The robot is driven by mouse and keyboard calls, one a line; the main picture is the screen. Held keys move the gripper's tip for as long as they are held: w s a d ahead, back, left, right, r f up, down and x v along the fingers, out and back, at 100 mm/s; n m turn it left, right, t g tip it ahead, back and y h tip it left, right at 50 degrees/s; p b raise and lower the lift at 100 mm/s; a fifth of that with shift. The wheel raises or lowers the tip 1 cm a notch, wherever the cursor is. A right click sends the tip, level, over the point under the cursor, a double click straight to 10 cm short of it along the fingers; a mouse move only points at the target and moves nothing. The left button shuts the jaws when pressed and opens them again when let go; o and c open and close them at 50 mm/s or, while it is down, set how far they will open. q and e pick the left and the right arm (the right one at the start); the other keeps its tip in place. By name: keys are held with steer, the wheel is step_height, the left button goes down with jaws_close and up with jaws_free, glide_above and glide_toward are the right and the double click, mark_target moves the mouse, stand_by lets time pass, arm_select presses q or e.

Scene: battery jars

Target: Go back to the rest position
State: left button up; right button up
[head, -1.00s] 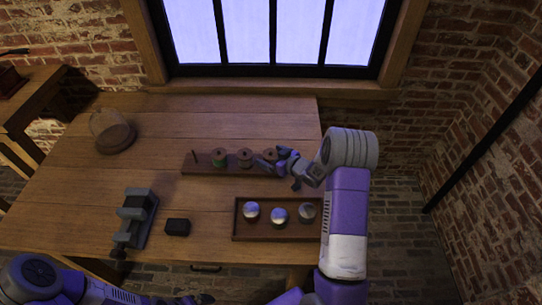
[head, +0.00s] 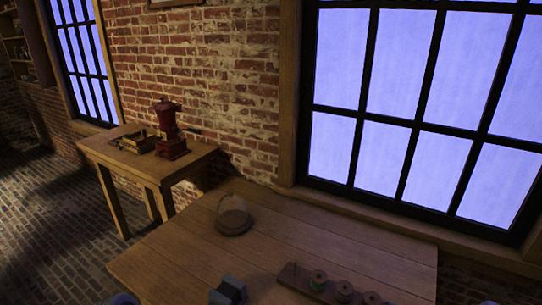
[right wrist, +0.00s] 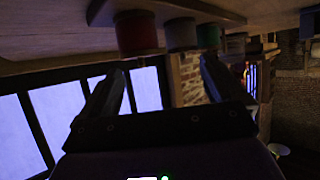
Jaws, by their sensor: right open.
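My right gripper (right wrist: 162,75) shows in the right wrist view with its two dark fingers spread apart and nothing between them. That view is upside down. Several spools, a red one (right wrist: 136,33) and a green one (right wrist: 207,36) among them, appear near the fingers, apart from them as far as I can tell. In the head view neither gripper is visible. A small purple piece of my left arm shows at the bottom edge there. The tray with the metal-topped jars is out of view.
The wooden table (head: 185,250) holds a glass dome (head: 234,216), a vise (head: 229,290) and a spool rack (head: 293,277) at the bottom edge. A side table (head: 192,160) with a red grinder (head: 170,132) stands at left. Brick wall and windows lie behind.

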steer(key=s+a+r+m+g+y+p, duration=0.1)
steer(key=s+a+g+p, duration=0.3)
steer(key=s+a+p, duration=0.4)
steer(key=s+a+m+g+p, duration=0.1)
steer(key=s+a+g+p, duration=0.35)
steer(key=a, duration=0.65)
steer(key=s+a+f+m+g+b, duration=0.1)
steer(key=s+a+f+m+g, duration=0.2)
steer(key=s, duration=0.8)
steer(key=shift+a+f+m, duration=0.3)
steer(key=shift+a+f, duration=0.55)
steer(key=shift+a, duration=0.25)
steer(key=shift+w, duration=0.1)
